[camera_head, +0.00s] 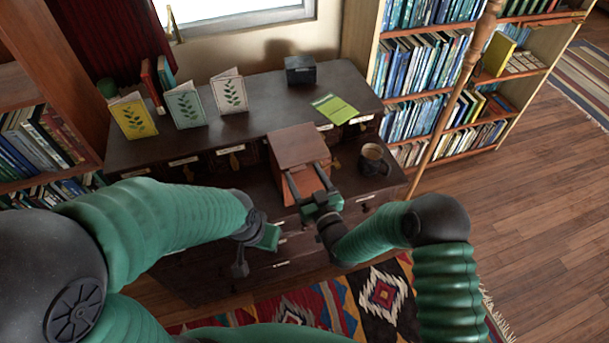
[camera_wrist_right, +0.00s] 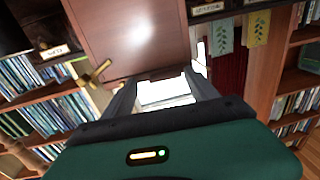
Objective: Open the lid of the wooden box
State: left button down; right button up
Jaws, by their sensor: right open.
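The wooden box (camera_head: 306,180) stands on the dark cabinet, with its reddish front toward me. Its brown lid (camera_head: 299,146) looks down on the box; I cannot make out a gap. My right gripper (camera_head: 304,178) is open at the front of the box, its two fingers spread across the front face just below the lid edge. In the right wrist view, the brown wood of the box (camera_wrist_right: 130,35) lies just beyond the open fingers (camera_wrist_right: 162,82), with nothing between them. Contact is unclear. My left gripper (camera_head: 241,262) hangs low by the cabinet front; its fingers are unclear.
A dark mug (camera_head: 374,160) stands right of the box. A green booklet (camera_head: 335,109) and a small black box (camera_head: 300,70) lie behind it. Several upright cards (camera_head: 185,106) stand at left. A wooden pole (camera_head: 448,110) and bookshelves (camera_head: 425,70) are at right.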

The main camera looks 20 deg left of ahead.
jog(key=shift+a, duration=0.7)
jog(key=c, duration=0.7)
jog(key=shift+s+a, duration=0.1)
jog(key=shift+c, duration=1)
jog(key=shift+d, duration=0.35)
grip_shut()
pick_arm(q)
jog(key=shift+a, duration=0.4)
